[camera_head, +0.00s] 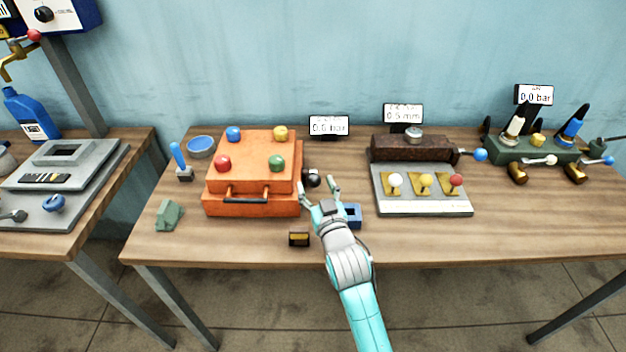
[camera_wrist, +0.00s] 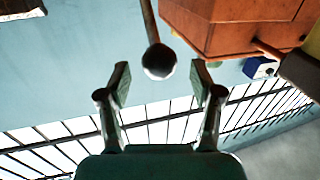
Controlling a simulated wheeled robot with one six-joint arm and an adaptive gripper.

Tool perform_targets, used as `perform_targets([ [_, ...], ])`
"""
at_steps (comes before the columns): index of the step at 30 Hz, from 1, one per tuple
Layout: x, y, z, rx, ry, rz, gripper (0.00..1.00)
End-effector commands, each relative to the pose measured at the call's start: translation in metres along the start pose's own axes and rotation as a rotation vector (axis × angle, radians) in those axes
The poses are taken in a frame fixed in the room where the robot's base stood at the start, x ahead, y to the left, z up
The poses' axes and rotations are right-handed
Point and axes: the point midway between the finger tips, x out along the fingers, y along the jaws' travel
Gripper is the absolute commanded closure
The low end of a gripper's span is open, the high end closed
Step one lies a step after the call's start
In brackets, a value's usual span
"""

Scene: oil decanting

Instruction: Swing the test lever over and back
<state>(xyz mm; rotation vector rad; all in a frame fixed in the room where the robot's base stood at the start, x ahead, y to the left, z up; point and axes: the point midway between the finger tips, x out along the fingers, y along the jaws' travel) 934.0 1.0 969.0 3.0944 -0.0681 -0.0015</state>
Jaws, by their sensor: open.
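A lever with a black ball knob (camera_head: 314,179) stands at the right side of the orange box (camera_head: 252,203). I take it for the test lever, though no label shows. My gripper (camera_head: 319,187) is open, with its fingers spread on the near side of the knob. In the wrist view the knob (camera_wrist: 159,61) hangs on a thin rod just beyond the gap between the fingertips (camera_wrist: 162,80). I see no contact. The orange box (camera_wrist: 235,22) fills the upper right there. The lever's base is hard to make out in the head view.
A blue block (camera_head: 353,215) sits close to my gripper's right, and a small black-and-yellow block (camera_head: 299,238) lies at the front edge. A grey panel with coloured knobs (camera_head: 423,208) stands further right.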

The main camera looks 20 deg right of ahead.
Motion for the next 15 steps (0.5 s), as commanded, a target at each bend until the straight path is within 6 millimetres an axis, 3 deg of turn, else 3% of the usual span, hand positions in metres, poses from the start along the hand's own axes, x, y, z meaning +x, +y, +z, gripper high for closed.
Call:
perform_targets([
  [6,0.024,0.000,-0.001,0.000,0.001,0.000,0.35],
  [15,0.030,0.000,0.000,0.000,0.000,0.000,0.35],
])
